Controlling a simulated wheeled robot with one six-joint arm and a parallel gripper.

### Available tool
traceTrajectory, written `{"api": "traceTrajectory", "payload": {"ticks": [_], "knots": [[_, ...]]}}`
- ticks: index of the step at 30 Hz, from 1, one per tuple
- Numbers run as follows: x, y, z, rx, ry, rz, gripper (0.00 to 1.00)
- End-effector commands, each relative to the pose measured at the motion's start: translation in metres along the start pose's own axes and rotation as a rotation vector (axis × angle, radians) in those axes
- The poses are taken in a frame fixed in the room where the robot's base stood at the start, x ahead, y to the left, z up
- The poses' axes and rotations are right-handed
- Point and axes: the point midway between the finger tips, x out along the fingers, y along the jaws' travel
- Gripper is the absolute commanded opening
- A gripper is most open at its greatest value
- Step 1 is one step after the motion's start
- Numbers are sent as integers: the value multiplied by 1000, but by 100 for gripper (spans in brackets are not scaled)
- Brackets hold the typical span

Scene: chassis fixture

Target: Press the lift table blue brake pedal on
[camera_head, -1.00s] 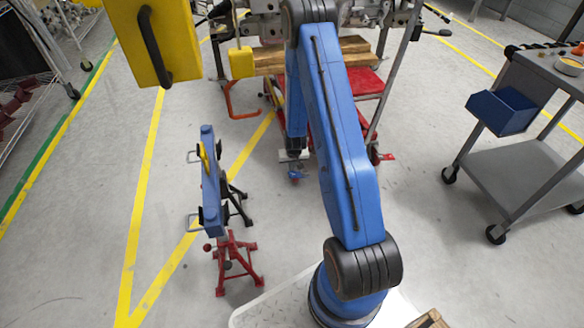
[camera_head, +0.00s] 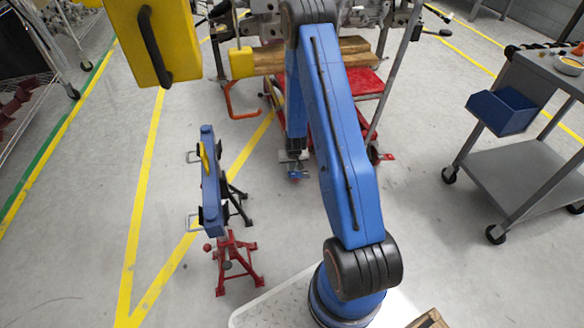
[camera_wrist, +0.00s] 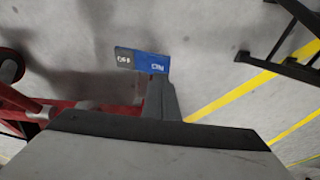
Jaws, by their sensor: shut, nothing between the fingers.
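The brake pedal shows in the wrist view as a small plate with a blue ON half (camera_wrist: 154,63) and a grey OFF half (camera_wrist: 125,57). In the head view the blue pedal (camera_head: 297,175) sits low at the front of the red lift table (camera_head: 365,82). My gripper (camera_wrist: 158,80) is shut and empty, with its tip close to the lower edge of the blue half. I cannot tell whether it touches. In the head view my arm hides much of the lift table, and the fingertips are hard to make out.
A blue beam on red and black stands (camera_head: 211,185) is left of my arm. A yellow box (camera_head: 160,40) fills the upper left. A grey cart (camera_head: 525,165) with a blue bin stands at the right. The floor between them is mostly clear.

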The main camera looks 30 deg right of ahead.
Motion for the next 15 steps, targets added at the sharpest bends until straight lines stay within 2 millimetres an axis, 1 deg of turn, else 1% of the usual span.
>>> {"api": "traceTrajectory", "payload": {"ticks": [15], "knots": [[33,0,10,1,-1,0,0]]}}
